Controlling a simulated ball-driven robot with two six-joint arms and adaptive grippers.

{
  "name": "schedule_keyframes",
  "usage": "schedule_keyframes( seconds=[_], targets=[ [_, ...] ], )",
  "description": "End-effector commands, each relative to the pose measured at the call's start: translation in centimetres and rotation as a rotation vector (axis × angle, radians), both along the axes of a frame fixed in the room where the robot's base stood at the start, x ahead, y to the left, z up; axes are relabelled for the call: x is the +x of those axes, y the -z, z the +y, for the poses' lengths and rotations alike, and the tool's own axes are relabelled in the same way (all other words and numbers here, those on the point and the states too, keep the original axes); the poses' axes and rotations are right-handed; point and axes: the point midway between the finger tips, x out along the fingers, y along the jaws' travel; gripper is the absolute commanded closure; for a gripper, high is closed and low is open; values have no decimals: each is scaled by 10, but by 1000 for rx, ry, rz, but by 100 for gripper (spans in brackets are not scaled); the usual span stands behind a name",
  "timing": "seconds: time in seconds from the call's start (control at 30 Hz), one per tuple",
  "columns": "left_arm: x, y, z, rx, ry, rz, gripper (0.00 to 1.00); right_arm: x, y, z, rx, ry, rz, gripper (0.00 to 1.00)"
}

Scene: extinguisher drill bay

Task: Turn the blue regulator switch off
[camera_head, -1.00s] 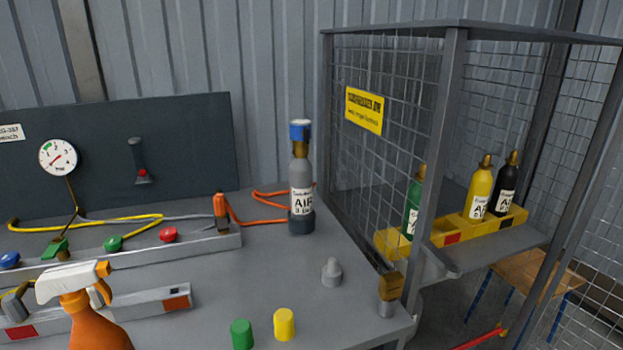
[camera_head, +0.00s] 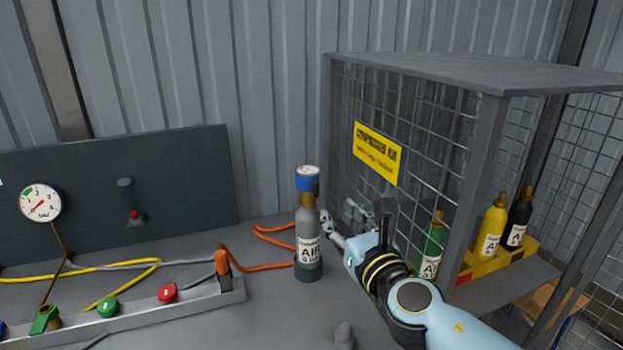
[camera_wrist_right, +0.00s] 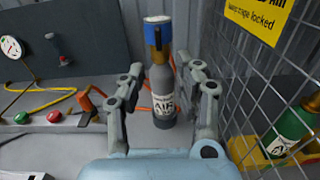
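The blue regulator switch (camera_head: 307,179) sits on top of a grey air cylinder (camera_head: 308,232) that stands upright on the bench. In the right wrist view the blue regulator (camera_wrist_right: 158,31) is straight ahead, with a brass neck below it. My right gripper (camera_head: 340,217) is just right of the cylinder in the head view. In the right wrist view its two fingers (camera_wrist_right: 159,72) are spread apart and empty, with the cylinder (camera_wrist_right: 162,95) showing between them. I see no contact with the switch. My left gripper is not in view.
A mesh cage (camera_head: 410,150) with a yellow sign (camera_head: 377,154) stands close on the right, holding green, yellow and black bottles. An orange hose (camera_head: 262,268) lies left of the cylinder. A rail with green and red knobs (camera_head: 167,293) is further left.

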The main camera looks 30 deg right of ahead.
Motion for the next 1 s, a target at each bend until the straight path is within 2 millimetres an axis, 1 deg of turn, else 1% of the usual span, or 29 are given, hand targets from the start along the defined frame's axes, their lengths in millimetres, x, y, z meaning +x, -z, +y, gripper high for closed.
schedule_keyframes(
  seconds=[0.03, 0.17, 0.4, 0.5, 0.6, 0.77, 1.0],
  targets=[
    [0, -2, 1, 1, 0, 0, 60, 4, -1, 1, -26, -9, 4, 67],
    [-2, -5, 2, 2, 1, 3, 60, 21, -2, -2, -38, -13, 6, 67],
    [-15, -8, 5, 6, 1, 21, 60, 68, -1, -14, -34, -10, 5, 67],
    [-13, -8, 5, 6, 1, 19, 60, 84, -1, -18, -33, -11, 5, 67],
    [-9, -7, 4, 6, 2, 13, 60, 96, 0, -21, -33, -11, 6, 67],
    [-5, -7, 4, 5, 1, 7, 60, 104, 1, -23, -30, -10, 6, 67],
    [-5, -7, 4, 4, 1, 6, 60, 105, 0, -23, -30, -10, 6, 67]
  ],
)
